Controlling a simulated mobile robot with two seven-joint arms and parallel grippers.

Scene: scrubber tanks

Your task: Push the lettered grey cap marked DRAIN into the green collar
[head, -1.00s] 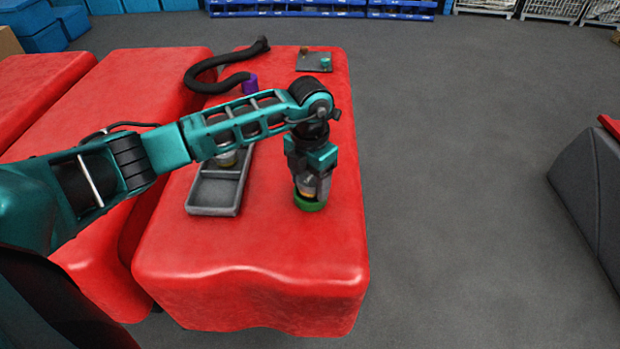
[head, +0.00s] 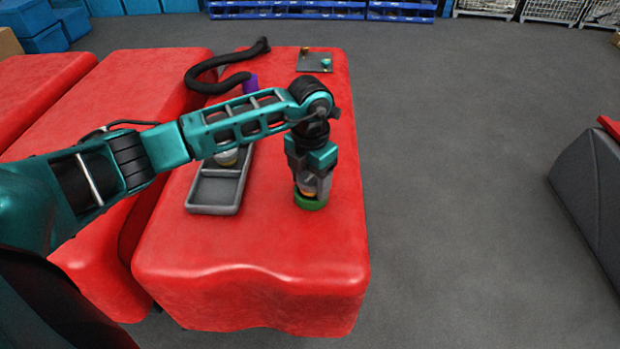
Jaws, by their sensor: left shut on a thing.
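My left gripper (head: 312,180) points straight down over the green collar (head: 311,204) on the red tank. It is shut on a grey cap (head: 309,187), which shows between the fingers with an orange-yellow band near its lower end. The cap is upright, with its lower end at the collar's opening; how deep it sits inside I cannot tell. Its lettering is too small to read. My right gripper is not in view.
A grey tray (head: 213,210) with another cap (head: 227,157) stands left of the collar, partly under my left arm. A black hose with a purple end (head: 250,84) and a small grey plate (head: 314,63) lie farther back. The tank's front top is clear.

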